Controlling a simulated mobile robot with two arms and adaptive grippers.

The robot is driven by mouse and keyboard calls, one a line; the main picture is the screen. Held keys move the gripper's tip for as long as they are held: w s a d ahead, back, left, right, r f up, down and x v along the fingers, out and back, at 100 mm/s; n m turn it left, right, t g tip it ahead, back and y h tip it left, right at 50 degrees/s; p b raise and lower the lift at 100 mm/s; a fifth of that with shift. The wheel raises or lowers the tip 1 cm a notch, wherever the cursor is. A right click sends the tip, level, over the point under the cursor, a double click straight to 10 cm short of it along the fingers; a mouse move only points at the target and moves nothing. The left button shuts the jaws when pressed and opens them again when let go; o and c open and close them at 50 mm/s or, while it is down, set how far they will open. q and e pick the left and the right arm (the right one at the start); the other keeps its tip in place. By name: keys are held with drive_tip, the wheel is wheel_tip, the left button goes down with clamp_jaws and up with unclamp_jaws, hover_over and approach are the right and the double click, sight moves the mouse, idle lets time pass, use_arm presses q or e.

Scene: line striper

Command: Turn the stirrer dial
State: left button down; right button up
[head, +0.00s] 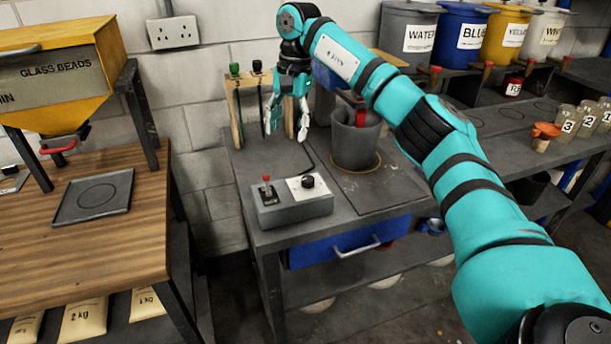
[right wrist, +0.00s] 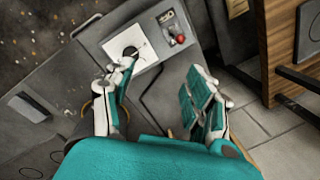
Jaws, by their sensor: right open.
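The stirrer dial (head: 308,181) is a black knob on a white plate, on top of the grey control box (head: 292,209) near the front of the dark bench. In the right wrist view the dial (right wrist: 131,52) shows just beyond one fingertip. My right gripper (head: 287,128) is open and empty, fingers pointing down, above and behind the box. It also shows in the right wrist view (right wrist: 163,82), with nothing between its fingers. It appears apart from the dial. My left gripper is not in view.
A red-tipped switch (head: 266,180) sits left of the dial. A grey bucket (head: 356,143) stands right of my gripper. A wooden rack (head: 237,128) with hanging tools is behind. The bench right of the box is clear.

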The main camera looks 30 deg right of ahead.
sight(308, 178)
drive_tip(key=s+d+r+h, duration=0.1)
drive_tip(key=s+d+r, duration=0.1)
drive_tip(key=d+r, duration=0.15)
drive_tip(key=shift+g, duration=0.3)
drive_tip(key=f, duration=0.6)
drive_tip(key=f+p, duration=0.1)
drive_tip(key=f, duration=1)
drive_tip(key=shift+w+d+f, duration=0.1)
drive_tip(key=shift+d+f, duration=0.15)
drive_tip(key=shift+f, duration=0.15)
clamp_jaws()
